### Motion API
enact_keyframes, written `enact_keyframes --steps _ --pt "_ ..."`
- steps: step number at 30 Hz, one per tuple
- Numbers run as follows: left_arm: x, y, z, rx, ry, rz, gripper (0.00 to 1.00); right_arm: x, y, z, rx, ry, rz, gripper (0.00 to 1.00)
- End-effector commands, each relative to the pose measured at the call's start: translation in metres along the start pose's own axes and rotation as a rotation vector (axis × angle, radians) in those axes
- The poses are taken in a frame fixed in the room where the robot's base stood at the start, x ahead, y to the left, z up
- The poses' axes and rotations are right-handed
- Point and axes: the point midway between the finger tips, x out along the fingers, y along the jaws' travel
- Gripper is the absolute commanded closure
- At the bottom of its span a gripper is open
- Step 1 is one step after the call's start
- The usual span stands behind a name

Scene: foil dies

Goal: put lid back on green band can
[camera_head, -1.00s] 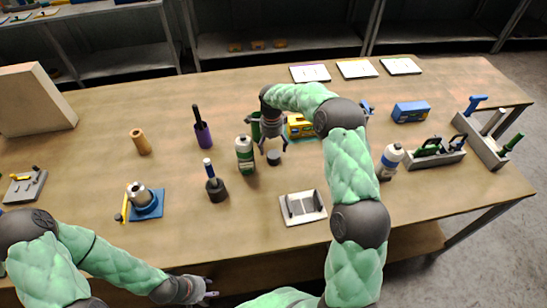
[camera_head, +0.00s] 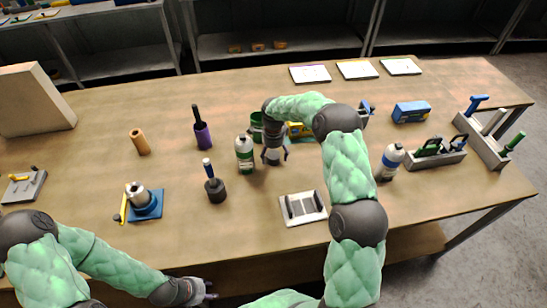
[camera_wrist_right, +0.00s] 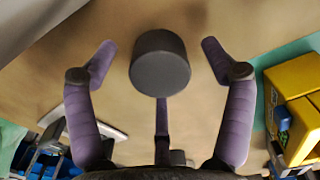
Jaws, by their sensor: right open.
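A white can with a green band (camera_head: 245,155) stands upright mid-table in the head view, just left of my right gripper. My right gripper (camera_head: 273,158) points down with its fingers apart. In the right wrist view, a short dark grey cylinder (camera_wrist_right: 160,72), which looks like the lid, stands between the spread fingertips of my right gripper (camera_wrist_right: 160,58), with gaps on both sides. In the head view the gripper largely hides it. My left gripper (camera_head: 205,291) is low at the table's front edge, away from the can; its finger opening is unclear.
A green container (camera_head: 256,122) stands behind my right gripper. A yellow box (camera_wrist_right: 298,95) is close on the right in the wrist view. A blue-banded bottle (camera_head: 391,160), a pale tray (camera_head: 303,207) and a dark pot with a handle (camera_head: 215,188) stand around.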

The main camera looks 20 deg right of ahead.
Motion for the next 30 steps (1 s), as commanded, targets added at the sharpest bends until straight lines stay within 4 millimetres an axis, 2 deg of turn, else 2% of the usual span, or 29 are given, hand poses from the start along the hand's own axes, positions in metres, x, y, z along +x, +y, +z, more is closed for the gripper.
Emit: enact_keyframes --steps 2,4,7,22,26,30 --pt "0.0 0.0 0.0 0.0 0.0 0.0 0.6 0.0 0.0 0.0 0.0 0.0 0.0 0.18" --pt "0.0 0.0 0.0 0.0 0.0 0.0 0.6 0.0 0.0 0.0 0.0 0.0 0.0 0.37" --pt "0.0 0.0 0.0 0.0 0.0 0.0 0.6 0.0 0.0 0.0 0.0 0.0 0.0 0.58" --pt "-0.001 0.0 0.0 0.0 0.0 0.0 0.6 -0.004 0.0 0.0 0.0 0.0 -0.001 0.6" --pt "-0.003 0.001 0.0 0.0 0.0 0.0 0.6 -0.015 -0.001 0.0 0.0 -0.001 -0.003 0.6" --pt "-0.007 0.003 0.0 0.0 0.0 0.0 0.6 -0.036 -0.001 0.001 0.001 -0.001 -0.003 0.6"
